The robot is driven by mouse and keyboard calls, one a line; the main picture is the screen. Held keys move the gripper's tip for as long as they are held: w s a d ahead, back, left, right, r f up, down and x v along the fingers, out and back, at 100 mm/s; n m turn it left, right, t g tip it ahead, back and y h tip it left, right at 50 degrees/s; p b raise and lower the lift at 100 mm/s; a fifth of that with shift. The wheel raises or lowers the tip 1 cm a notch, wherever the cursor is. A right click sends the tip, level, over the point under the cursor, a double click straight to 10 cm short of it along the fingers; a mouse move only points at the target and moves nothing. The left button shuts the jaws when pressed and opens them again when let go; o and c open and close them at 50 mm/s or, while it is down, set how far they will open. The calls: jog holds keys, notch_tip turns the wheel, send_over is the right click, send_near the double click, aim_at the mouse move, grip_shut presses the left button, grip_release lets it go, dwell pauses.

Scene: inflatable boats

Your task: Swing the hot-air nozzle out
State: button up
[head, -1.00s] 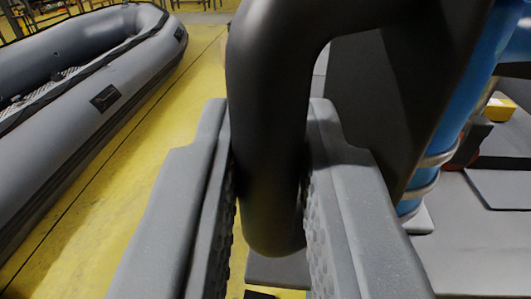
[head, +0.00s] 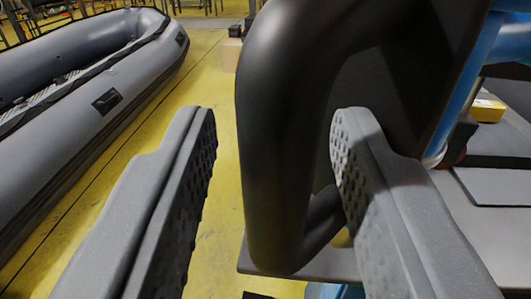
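A thick black looped handle (head: 276,150) stands upright in the middle of the head view, close to the camera. It joins a dark panel (head: 395,95) on the right. My gripper (head: 275,135) is open, with one textured finger on each side of the handle. The left finger is clearly apart from the handle. The right finger overlaps the loop's opening, and I cannot tell whether it touches. A blue part (head: 470,85) shows behind the panel at the right. I cannot make out the nozzle itself.
A grey inflatable boat (head: 95,85) lies at the left on the yellow floor (head: 215,240). A grey work surface (head: 490,225) with a yellow box (head: 487,108) is at the right. A cardboard box (head: 231,54) sits farther back. Floor between boat and handle is clear.

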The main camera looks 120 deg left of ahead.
jog(key=b+v, duration=0.2)
jog(key=v, duration=1.1)
jog(key=shift+w+d, duration=0.2)
jog(key=shift+d, duration=0.15)
